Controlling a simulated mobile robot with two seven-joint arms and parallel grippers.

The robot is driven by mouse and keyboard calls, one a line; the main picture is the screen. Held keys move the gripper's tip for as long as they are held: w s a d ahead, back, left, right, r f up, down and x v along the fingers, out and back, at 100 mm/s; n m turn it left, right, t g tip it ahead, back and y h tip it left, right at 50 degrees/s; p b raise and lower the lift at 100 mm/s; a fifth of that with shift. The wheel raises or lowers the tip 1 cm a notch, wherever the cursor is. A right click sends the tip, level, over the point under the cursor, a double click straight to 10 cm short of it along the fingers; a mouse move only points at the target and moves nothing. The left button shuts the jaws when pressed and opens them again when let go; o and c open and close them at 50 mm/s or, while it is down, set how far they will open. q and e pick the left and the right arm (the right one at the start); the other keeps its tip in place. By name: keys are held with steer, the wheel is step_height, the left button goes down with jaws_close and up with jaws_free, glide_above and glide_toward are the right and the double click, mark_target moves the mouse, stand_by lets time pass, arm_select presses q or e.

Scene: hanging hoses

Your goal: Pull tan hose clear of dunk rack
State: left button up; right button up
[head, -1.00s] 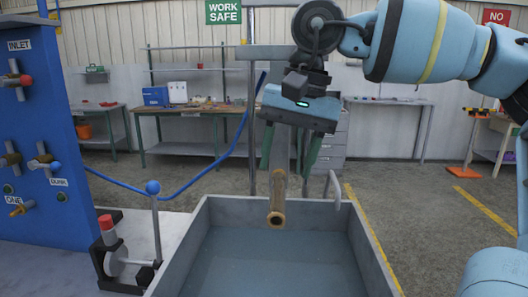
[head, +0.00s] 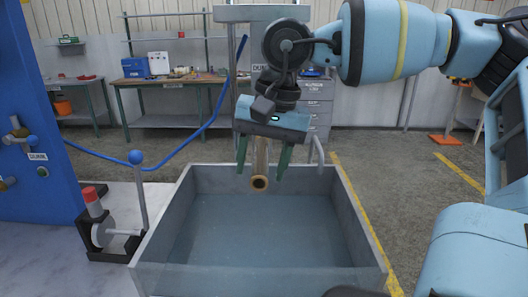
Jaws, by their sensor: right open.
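The tan hose (head: 261,156) hangs near the back of the water tank, its round open end (head: 260,183) facing me and low. My right gripper (head: 260,174) points down with its two green fingers spread, one on each side of the hose. The fingertips are close to the height of the hose's end in the picture. I cannot tell whether the fingers touch it. The gripper body hides the hose's upper part. The dunk rack (head: 262,13) stands behind, a grey post with a top bar and a DUNK label. My left gripper is out of view.
A grey water tank (head: 360,225) fills the lower middle. A blue hose (head: 175,152) sags from the rack leftward to a blue valve panel (head: 35,120). A curved grey hook (head: 319,150) is right of the gripper.

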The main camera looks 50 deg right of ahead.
steer(key=c, duration=1.1)
steer(key=shift+s+a, duration=0.5)
steer(key=shift+a, duration=0.1)
stand_by(0.5)
steer(key=shift+s+a+b, duration=0.15)
steer(key=shift+s+a, duration=0.6)
steer(key=shift+a, duration=0.15)
steer(key=shift+s+a+b, duration=0.15)
steer(key=shift+s+a, duration=0.55)
steer(key=shift+a, duration=0.2)
steer(key=shift+a+r, duration=0.1)
steer(key=shift+r, duration=0.05)
steer(key=shift+s+a+r+p, duration=0.35)
steer(key=shift+s+a+r, duration=0.2)
steer(key=shift+r, duration=0.15)
steer(key=shift+s+a+r+p, duration=0.4)
steer(key=shift+a+r, duration=0.15)
steer(key=shift+r, duration=0.1)
